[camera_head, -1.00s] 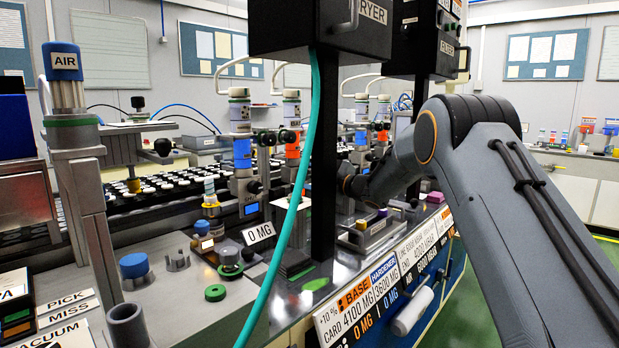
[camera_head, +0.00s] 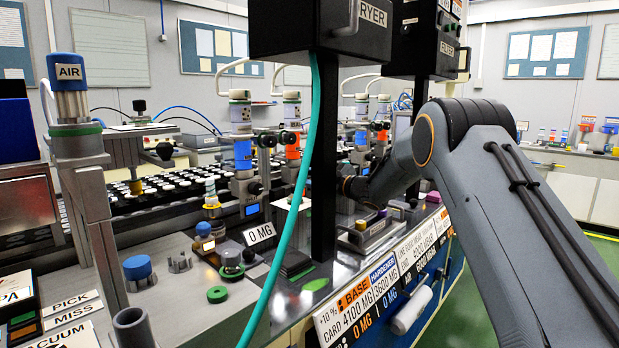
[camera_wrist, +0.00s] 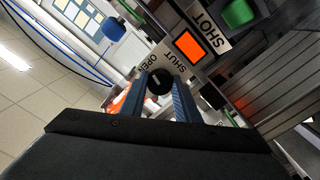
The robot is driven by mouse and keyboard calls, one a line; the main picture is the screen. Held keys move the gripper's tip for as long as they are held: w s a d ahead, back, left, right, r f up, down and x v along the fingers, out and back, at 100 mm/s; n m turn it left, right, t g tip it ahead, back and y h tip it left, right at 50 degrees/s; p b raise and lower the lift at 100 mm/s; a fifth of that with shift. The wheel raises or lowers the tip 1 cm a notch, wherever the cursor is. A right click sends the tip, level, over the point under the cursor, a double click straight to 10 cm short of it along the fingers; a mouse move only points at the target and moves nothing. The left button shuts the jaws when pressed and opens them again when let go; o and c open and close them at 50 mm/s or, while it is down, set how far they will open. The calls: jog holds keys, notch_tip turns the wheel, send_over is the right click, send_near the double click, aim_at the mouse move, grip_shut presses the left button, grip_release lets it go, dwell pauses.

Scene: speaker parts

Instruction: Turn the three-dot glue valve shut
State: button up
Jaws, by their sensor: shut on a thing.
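In the wrist view, the two blue fingers of my gripper (camera_wrist: 162,98) are closed on a round black knob (camera_wrist: 160,81) with a pale mark on its face. A white plate behind it reads OPEN (camera_wrist: 148,68) on the left and SHUT (camera_wrist: 181,66) on the right. No three-dot mark is readable there, so I cannot tell from dots which valve this is. In the head view my gripper is hidden behind the black post (camera_head: 321,150); only my arm shows.
Near the knob are a lit orange square (camera_wrist: 190,45), a green button (camera_wrist: 238,13) and a SHOT label (camera_wrist: 217,32). In the head view, dispensers with a blue band (camera_head: 242,154) and an orange band (camera_head: 292,147) stand left of the post. A green hose (camera_head: 300,180) hangs in front.

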jog(key=o, duration=1)
jog(key=shift+o, duration=0.2)
jog(key=shift+s, duration=0.1)
jog(key=v, duration=0.7)
jog(key=shift+s+d+b, duration=0.25)
jog(key=shift+d+b, duration=0.1)
jog(key=shift+b, duration=0.05)
